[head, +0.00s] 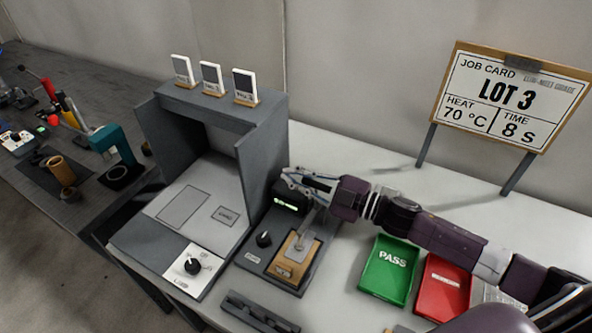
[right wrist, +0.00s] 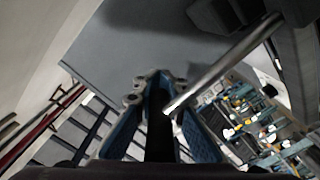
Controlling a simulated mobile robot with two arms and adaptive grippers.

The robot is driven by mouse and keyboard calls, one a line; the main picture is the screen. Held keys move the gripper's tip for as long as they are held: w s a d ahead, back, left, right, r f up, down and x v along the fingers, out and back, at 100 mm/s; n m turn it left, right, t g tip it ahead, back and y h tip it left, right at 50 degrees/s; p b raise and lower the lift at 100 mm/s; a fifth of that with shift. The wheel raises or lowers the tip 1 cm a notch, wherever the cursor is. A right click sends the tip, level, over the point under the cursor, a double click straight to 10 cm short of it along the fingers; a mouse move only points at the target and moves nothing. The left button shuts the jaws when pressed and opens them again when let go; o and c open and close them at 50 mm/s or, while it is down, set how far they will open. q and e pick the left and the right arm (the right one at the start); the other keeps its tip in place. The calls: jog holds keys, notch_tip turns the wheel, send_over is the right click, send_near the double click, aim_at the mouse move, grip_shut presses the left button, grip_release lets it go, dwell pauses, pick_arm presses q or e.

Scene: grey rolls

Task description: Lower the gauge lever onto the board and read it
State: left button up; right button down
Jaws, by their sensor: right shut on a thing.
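The gauge (head: 254,258) is a dark base with a small green-lit display (head: 287,206) and a black knob. A tan board (head: 288,271) with a grey patch lies on its front right part. My right gripper (head: 308,181) is above the back of the gauge, beside the display, shut on the gauge lever. In the right wrist view the lever (right wrist: 222,65) is a bright metal rod that runs down to the fingers (right wrist: 162,105). The gripper hides part of the lever in the head view, so I cannot tell whether it touches the board. My left gripper is not in view.
A grey press-like frame (head: 272,135) stands left of the gauge, with three small cards on top. Right of the gauge lie a green PASS tray (head: 366,283) and a red tray (head: 430,305).

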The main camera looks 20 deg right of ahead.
jog(key=shift+s+a+f, duration=0.2)
jog(key=shift+f, duration=0.05)
dwell(0.3)
jog(key=c, duration=1.9)
grip_release()
jog(key=shift+c, duration=0.2)
jog(key=shift+r, duration=0.1)
jog(key=v, duration=1.2)
